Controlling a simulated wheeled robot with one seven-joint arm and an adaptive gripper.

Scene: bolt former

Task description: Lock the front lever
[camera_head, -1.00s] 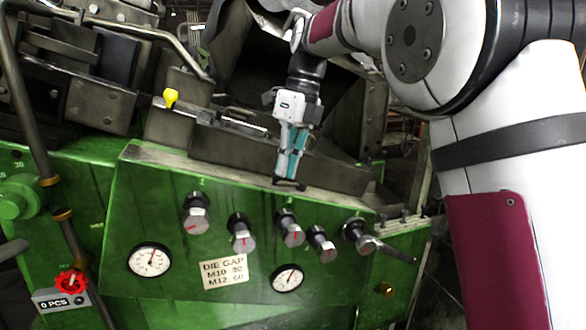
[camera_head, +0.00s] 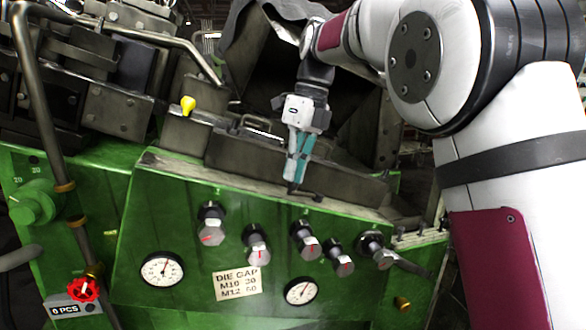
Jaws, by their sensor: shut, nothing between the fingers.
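The front lever seems to be the grey handle (camera_head: 408,266) at the right end of the knob row on the green panel. It sticks out to the right and slopes slightly down from its round hub (camera_head: 372,246). My gripper (camera_head: 294,190) points down in front of the panel's top edge, above the knobs and left of the lever. It is shut and empty, clear of the lever. I cannot tell from this view whether the lever is locked.
Several black knobs with red marks, such as this one (camera_head: 211,222), line the green panel (camera_head: 170,215). A yellow knob (camera_head: 188,105) stands at upper left, and a red handwheel (camera_head: 84,290) at lower left.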

